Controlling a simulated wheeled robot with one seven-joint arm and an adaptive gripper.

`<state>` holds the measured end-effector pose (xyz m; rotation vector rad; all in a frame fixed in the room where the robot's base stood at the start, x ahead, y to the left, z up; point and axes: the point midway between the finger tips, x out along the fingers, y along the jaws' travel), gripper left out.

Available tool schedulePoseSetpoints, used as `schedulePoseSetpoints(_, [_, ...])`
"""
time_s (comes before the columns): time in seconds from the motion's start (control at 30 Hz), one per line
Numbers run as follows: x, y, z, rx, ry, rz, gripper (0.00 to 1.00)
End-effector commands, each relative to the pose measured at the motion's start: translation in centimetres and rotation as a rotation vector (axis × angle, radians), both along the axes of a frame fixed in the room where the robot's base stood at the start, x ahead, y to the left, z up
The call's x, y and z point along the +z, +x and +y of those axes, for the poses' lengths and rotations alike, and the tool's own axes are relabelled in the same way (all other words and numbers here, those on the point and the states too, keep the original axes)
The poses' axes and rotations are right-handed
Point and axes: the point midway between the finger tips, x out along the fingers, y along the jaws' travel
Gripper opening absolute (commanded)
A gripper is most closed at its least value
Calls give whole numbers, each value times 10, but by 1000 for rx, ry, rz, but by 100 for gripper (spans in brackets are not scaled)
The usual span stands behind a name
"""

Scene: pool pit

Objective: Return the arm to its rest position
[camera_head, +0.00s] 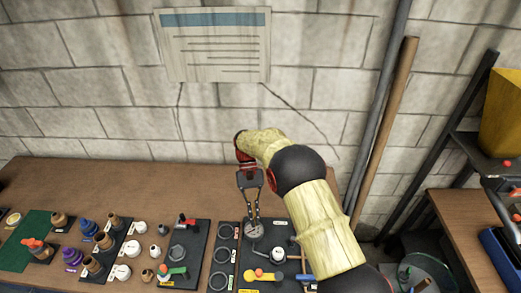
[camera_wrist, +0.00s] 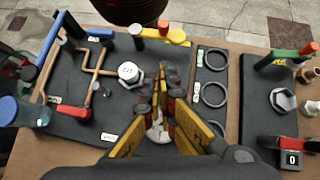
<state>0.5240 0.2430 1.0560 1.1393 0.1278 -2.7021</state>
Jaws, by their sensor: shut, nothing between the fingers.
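My arm reaches over the workbench (camera_head: 150,178) from the right in the head view, bent at the elbow, with its hand pointing down. My gripper (camera_head: 253,222) is over the black panel with a round gauge-like disc (camera_head: 254,233). In the wrist view my gripper (camera_wrist: 165,100) has its fingertips close together with nothing held between them. A pale round part (camera_wrist: 157,133) shows between the fingers lower down, partly hidden. Whether the fingertips touch anything on the panel cannot be told.
The black panel (camera_wrist: 75,85) carries copper pipes (camera_wrist: 88,72), blue handles and a white-capped fitting (camera_wrist: 128,73). A strip with dark rings (camera_wrist: 214,95) lies beside it. Several bottles and knobs stand at left. Poles (camera_head: 383,130) lean on the wall; a shelf (camera_head: 480,150) stands right.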

Motion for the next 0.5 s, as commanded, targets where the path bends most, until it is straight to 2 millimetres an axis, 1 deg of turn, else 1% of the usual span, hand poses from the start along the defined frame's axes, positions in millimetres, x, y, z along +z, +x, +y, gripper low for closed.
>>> schedulePoseSetpoints(0.17, [-3,3,1,4,12,-17,0])
schedulePoseSetpoints(0.23, [-10,9,3,9,26,-47,0])
schedulePoseSetpoints(0.27, [-16,9,3,12,31,-57,0])
schedulePoseSetpoints(0.33, [-34,2,-2,20,34,-66,0])
schedulePoseSetpoints(0.4, [-45,-6,-7,28,36,-80,0])
schedulePoseSetpoints(0.5, [-42,-14,-15,39,50,-121,0])
